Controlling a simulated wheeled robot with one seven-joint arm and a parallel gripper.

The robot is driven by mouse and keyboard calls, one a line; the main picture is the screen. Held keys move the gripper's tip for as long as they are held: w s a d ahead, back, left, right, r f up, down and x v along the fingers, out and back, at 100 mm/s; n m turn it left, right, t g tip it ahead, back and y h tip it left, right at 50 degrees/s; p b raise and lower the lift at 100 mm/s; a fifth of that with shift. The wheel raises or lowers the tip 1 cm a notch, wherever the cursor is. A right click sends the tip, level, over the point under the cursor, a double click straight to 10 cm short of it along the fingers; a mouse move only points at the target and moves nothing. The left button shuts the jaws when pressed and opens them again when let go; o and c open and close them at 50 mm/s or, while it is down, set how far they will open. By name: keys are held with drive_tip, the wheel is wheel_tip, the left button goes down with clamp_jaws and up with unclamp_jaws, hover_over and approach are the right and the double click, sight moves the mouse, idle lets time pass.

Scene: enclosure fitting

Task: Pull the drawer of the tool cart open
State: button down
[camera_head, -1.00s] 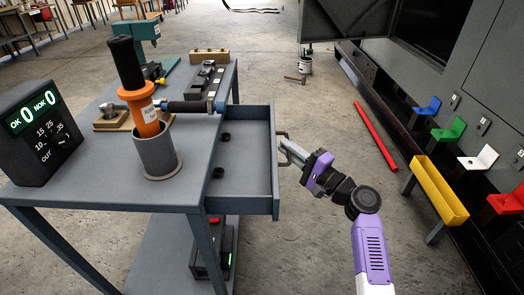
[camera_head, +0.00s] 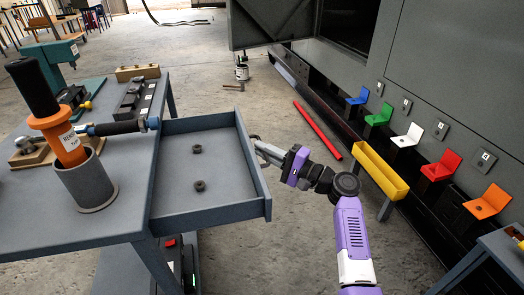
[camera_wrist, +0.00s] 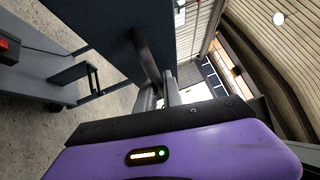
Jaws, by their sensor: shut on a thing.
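The tool cart (camera_head: 75,220) stands at the left in the head view. Its grey drawer (camera_head: 200,165) is pulled out to the right, with its inside floor largely in sight. Two small dark round parts (camera_head: 198,186) lie in it. My gripper (camera_head: 262,148) is at the drawer's outer front face and is shut on the drawer handle (camera_head: 255,139). In the wrist view the dark handle bar (camera_wrist: 146,55) runs down between the fingers of my gripper (camera_wrist: 160,92), beside the dark drawer front (camera_wrist: 105,30).
A red bar (camera_head: 317,130) lies on the floor. A yellow trough (camera_head: 380,170) and coloured holders stand at the right.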

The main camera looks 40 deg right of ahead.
drive_tip(key=c, duration=1.8)
unclamp_jaws()
drive_tip(key=shift+o, duration=0.2)
drive_tip(key=v, duration=0.7)
drive_tip(key=shift+s+p, duration=0.35)
drive_tip(key=shift+s, duration=0.05)
